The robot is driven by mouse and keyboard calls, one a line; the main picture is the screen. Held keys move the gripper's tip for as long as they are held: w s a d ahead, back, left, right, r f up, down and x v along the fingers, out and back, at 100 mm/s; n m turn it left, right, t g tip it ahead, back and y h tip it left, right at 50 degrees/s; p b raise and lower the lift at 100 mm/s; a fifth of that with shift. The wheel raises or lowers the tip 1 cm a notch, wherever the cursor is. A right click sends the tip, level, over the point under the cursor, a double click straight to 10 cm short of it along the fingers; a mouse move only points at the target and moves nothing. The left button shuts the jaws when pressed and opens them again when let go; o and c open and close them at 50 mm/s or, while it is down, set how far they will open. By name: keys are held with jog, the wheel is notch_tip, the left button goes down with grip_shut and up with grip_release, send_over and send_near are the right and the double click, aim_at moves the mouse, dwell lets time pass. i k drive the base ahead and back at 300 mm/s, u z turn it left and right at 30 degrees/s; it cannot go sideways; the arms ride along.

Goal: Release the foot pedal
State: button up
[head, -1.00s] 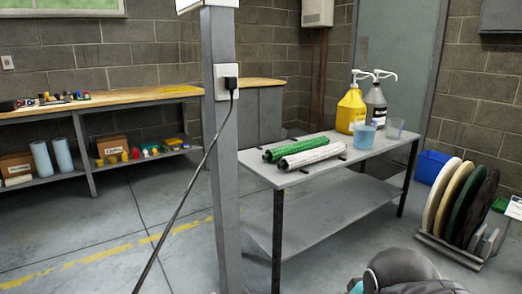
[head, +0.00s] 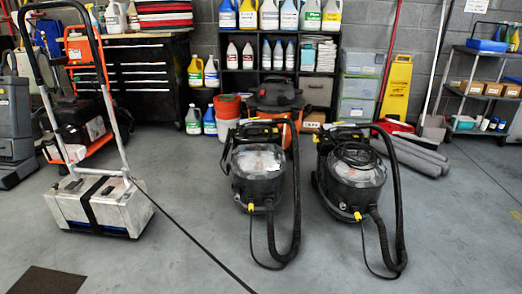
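I cannot make out a foot pedal in the head view. A wheeled machine with a black loop handle and silver tubes stands at the left, with a silver box-shaped base (head: 98,207) wrapped by a black strap. Two black canister vacuums stand upright in the middle, one at the left (head: 259,188) and one at the right (head: 356,185), each with a thick black hose looping to the floor. My gripper is not in view.
A dark cord (head: 190,236) runs across the floor from the silver base. A dark mat (head: 47,281) lies at the front left. Shelves of bottles (head: 280,50), a yellow sign (head: 396,85), grey rolls (head: 412,157) and a cart (head: 483,90) line the back. Front right floor is clear.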

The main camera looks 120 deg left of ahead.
aim_at(71, 185)
jog(key=u, duration=5.55)
jog(key=i, duration=3.4)
jog(key=z, duration=0.4)
